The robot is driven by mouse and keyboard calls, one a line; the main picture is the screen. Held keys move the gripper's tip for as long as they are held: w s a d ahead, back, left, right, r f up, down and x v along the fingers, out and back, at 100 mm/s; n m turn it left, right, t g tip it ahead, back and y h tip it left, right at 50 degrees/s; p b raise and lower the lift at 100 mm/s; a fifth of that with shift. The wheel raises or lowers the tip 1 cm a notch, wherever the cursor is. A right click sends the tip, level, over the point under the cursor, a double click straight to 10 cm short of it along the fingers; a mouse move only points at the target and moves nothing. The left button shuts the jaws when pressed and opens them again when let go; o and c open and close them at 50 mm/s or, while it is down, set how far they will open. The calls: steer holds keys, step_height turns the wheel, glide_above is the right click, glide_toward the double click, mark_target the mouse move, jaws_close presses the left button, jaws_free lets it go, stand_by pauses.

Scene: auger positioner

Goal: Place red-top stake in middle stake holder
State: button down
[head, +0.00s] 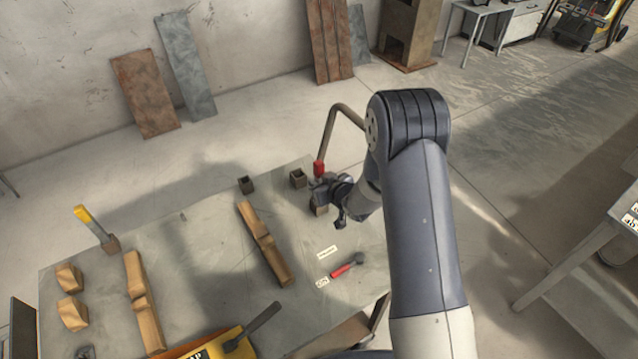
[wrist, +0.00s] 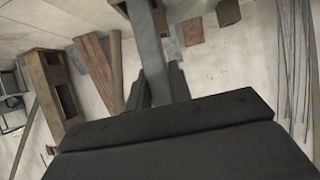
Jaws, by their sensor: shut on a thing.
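The red-top stake shows its red top (head: 319,168) in the head view, at the far right part of the table. My gripper (head: 322,189) is shut on it just below the red part. In the wrist view a grey bar (wrist: 148,45), which looks like the stake, runs between my fingers (wrist: 157,88). A brownish block (head: 320,209) shows just under my gripper. My gripper hides the stake's lower end, so I cannot tell whether it is in anything.
A yellow-top stake (head: 90,225) leans in a holder at the table's left. Long wooden pieces (head: 265,245) (head: 143,300) and a red-handled tool (head: 347,267) lie on the table. A curved brown pipe (head: 329,125) rises behind the red top. Boards lean on the wall.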

steer(key=shift+f, duration=0.4)
steer(key=c, duration=1.3)
jaws_free()
steer(key=b+v, duration=0.1)
steer(key=v, duration=1.1)
steer(key=shift+b, duration=0.3)
